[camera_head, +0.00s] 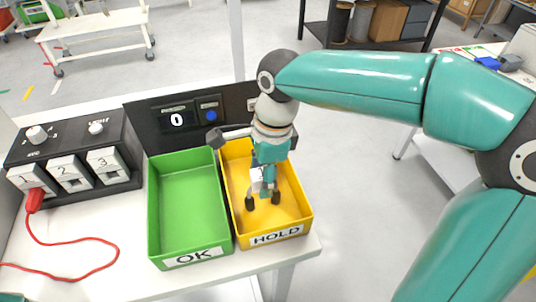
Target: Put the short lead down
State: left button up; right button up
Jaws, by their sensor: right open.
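My right gripper (263,200) points down into the yellow HOLD tray (296,212) with its two dark fingertips apart. A small white piece with a dark mark (257,180) shows beside the gripper's fingers, partly hidden; I cannot tell whether it is a reel or part of the gripper. A red lead (75,243) has its plug (34,200) at socket 1 of the black box and runs over the white table to the left edge. I cannot tell whether this is the short lead. My left gripper is out of view.
The green OK tray (188,205) is empty, left of the yellow one. The black socket box (75,160) with numbered sockets and knobs stands at the left.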

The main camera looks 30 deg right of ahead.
notch_tip(320, 180, up, 13)
jog(key=d+p, duration=0.1)
jog(key=p, duration=0.1)
jog(key=shift+s+d, duration=0.25)
jog(key=shift+d, duration=0.1)
jog(key=shift+f, duration=0.15)
